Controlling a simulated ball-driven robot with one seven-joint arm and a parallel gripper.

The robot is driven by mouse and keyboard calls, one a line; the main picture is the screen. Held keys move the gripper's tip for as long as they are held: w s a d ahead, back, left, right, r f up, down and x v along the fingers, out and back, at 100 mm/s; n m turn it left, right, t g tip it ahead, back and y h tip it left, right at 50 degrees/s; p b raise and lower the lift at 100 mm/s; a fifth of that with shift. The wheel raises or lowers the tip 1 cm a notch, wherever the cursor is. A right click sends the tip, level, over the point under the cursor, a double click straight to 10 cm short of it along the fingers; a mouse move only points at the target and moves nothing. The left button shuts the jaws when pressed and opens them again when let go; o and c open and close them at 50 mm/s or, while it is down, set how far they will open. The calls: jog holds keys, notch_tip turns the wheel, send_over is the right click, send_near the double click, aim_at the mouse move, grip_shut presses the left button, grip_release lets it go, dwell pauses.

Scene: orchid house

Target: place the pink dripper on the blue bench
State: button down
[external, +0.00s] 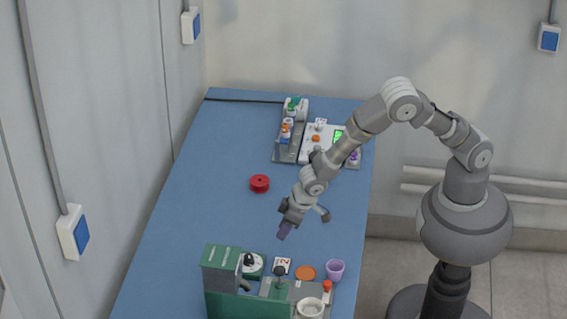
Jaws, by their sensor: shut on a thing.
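The blue bench (205,205) fills the middle of the view. My gripper (287,222) points down over the bench's right half, above its surface. It is shut on a small dark mauve thing (284,231), which hangs at the fingertips and looks clear of the bench. It may be the pink dripper, but it is shaded and too small to make out fully. A lilac cup (335,270) stands apart on the near right of the bench.
A green machine (222,270), a white dial (253,264), an orange disc (305,273) and a white bowl (310,308) crowd the near end. A red spool (259,183) lies mid-bench. A grey tray (288,152) and white panel stand at the back. The left-middle is clear.

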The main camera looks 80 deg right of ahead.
jog(key=shift+f+b, duration=0.35)
jog(key=shift+f, duration=0.95)
jog(key=shift+f, duration=0.2)
jog(key=c, duration=0.9)
grip_release()
jog(key=shift+r, duration=0.15)
